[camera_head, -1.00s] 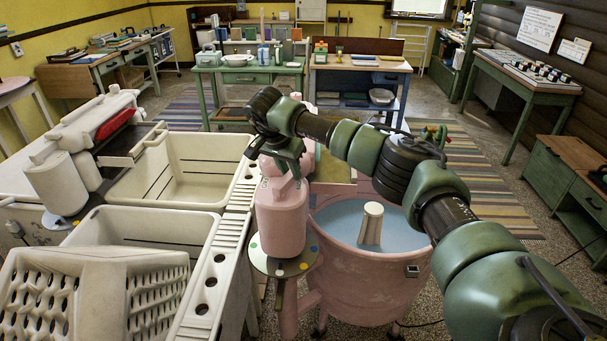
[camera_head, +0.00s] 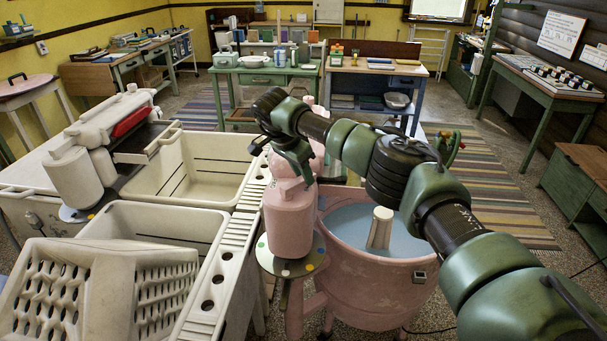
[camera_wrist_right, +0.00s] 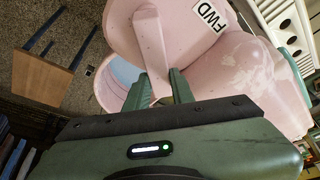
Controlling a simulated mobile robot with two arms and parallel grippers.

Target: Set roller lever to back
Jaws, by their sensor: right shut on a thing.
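The pink wringer washer has a round tub (camera_head: 365,270) with bluish water and a pale agitator (camera_head: 380,228). Its pink wringer head (camera_head: 289,222) stands on the tub's left side. My right gripper (camera_head: 300,168) reaches over the tub to the top of this head. In the right wrist view, the fingers of my right gripper (camera_wrist_right: 160,88) are shut on the pink roller lever (camera_wrist_right: 156,72), beside the pink housing with a white "FWD" label (camera_wrist_right: 210,25). In the head view the gripper and arm hide the lever. My left gripper is not in view.
White laundry tubs (camera_head: 190,170) with a ridged rim stand directly left of the washer, with a perforated washboard piece (camera_head: 110,290) in front. A white wringer (camera_head: 80,180) stands at the far left. Green tables (camera_head: 265,70) are behind. Striped rugs and open floor lie to the right.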

